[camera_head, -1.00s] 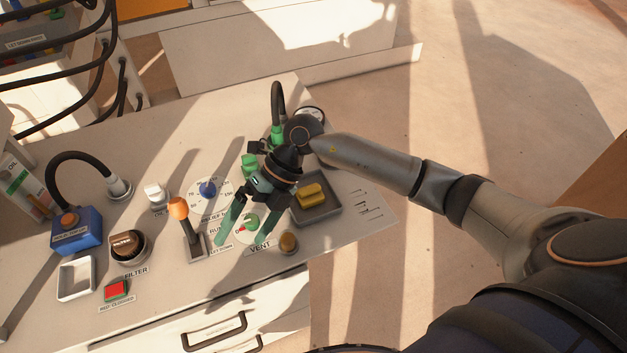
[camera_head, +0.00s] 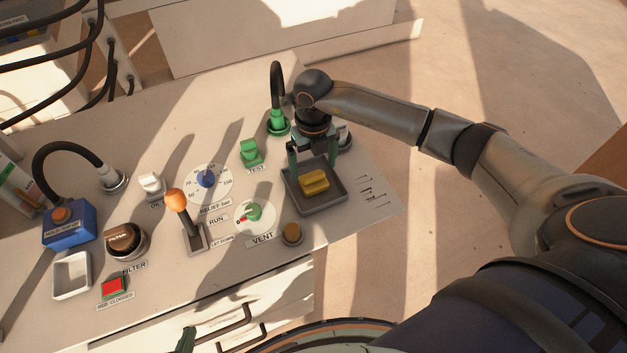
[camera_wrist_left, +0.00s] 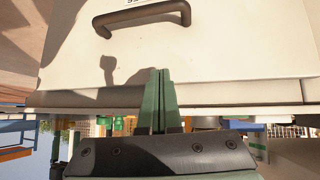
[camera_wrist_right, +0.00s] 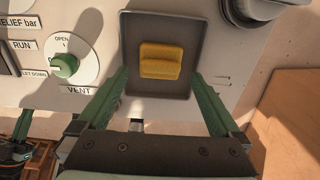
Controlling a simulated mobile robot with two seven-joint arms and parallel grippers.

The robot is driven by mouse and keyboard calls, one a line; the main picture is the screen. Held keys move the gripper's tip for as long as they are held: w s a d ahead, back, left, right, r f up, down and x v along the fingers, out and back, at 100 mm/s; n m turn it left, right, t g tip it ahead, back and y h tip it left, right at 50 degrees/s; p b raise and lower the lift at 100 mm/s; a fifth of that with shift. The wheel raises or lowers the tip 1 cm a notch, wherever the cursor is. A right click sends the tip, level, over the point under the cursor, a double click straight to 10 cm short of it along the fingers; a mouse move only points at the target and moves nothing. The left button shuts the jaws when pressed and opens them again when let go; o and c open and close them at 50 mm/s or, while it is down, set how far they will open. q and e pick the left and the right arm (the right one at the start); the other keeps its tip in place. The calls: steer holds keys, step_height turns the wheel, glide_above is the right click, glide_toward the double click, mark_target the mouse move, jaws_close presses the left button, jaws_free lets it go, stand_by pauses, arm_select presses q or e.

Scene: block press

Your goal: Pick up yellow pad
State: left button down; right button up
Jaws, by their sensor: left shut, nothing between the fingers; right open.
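The yellow pad (camera_head: 314,182) lies in a dark square tray (camera_head: 327,206) at the right end of the white panel. It also shows in the right wrist view (camera_wrist_right: 161,61), on the floor of the tray. My left gripper (camera_wrist_left: 157,72) is shut and empty in front of a white drawer front. Only a green tip of it (camera_head: 186,340) shows at the bottom of the head view.
Left of the tray are a green vent knob (camera_head: 253,212), a brown button (camera_head: 291,233) and an orange-topped lever (camera_head: 175,200). A green plug with a black cable (camera_head: 278,122) stands behind the tray. A drawer handle (camera_wrist_left: 142,14) is close to my left gripper.

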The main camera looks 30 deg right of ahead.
mark_target(313, 175)
step_height(313, 175, down, 5)
steer(key=shift+r, duration=0.1)
steer(key=c, duration=1.2)
